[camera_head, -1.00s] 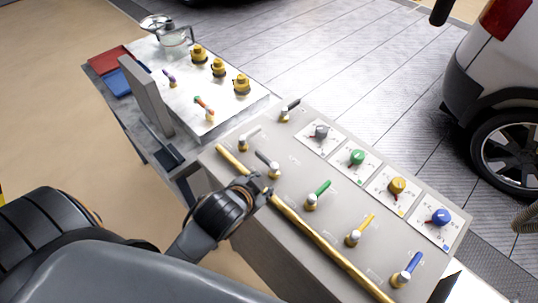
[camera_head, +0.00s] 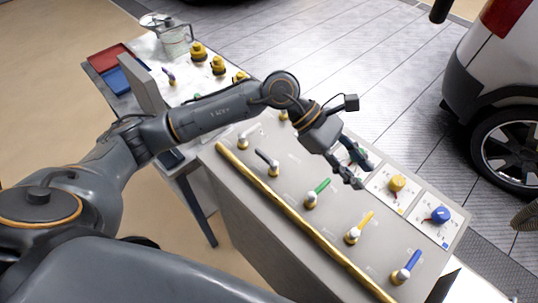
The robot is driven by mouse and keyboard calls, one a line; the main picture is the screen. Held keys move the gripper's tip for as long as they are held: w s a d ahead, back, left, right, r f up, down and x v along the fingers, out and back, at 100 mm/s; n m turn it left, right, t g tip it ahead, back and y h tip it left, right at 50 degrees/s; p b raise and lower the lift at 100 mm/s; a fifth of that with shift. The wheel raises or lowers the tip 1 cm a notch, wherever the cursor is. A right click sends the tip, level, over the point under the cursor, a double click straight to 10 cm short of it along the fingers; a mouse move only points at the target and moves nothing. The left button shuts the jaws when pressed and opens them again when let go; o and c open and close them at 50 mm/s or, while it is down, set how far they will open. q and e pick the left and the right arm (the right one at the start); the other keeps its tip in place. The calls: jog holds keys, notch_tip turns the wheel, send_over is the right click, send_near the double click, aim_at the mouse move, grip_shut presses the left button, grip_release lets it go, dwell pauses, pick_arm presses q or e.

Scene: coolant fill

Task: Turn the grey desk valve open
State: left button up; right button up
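My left arm reaches in from the left over the sloped grey desk (camera_head: 300,235). The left gripper (camera_head: 362,173) hangs over the desk's upper part, its two fingers apart. No held thing shows between them. The grey dial is hidden behind the gripper, and the green dial is mostly hidden by the fingers. A dark grey lever valve (camera_head: 267,161) stands on the desk near the brass rail, left of the gripper and apart from it. Another lever valve with a pale handle (camera_head: 249,132) stands further back. My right gripper is out of view.
Green (camera_head: 317,194), yellow (camera_head: 360,228) and blue (camera_head: 407,267) lever valves stand in a row on the desk. A yellow dial (camera_head: 397,184) and blue dial (camera_head: 440,214) sit to the right. A brass rail (camera_head: 290,214) runs along the near edge.

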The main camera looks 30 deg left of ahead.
pick_arm(q)
jog(key=w+a+f+m+y, duration=0.1)
jog(key=w+a+f+y, duration=0.15)
jog(key=a, duration=0.35)
jog(key=w+a+f+m+y, duration=0.1)
jog(key=w+a+y, duration=0.1)
jog(key=a+y, duration=0.3)
jog(key=y, duration=0.4)
send_over(269, 158)
jog(key=shift+t+h, duration=0.25)
jog(key=shift+t, duration=0.05)
notch_tip(269, 158, down, 12)
jog(key=p, duration=0.5)
jog(key=shift+r, duration=0.1)
jog(key=shift+f, duration=0.45)
jog(key=shift+c, duration=0.2)
grip_shut()
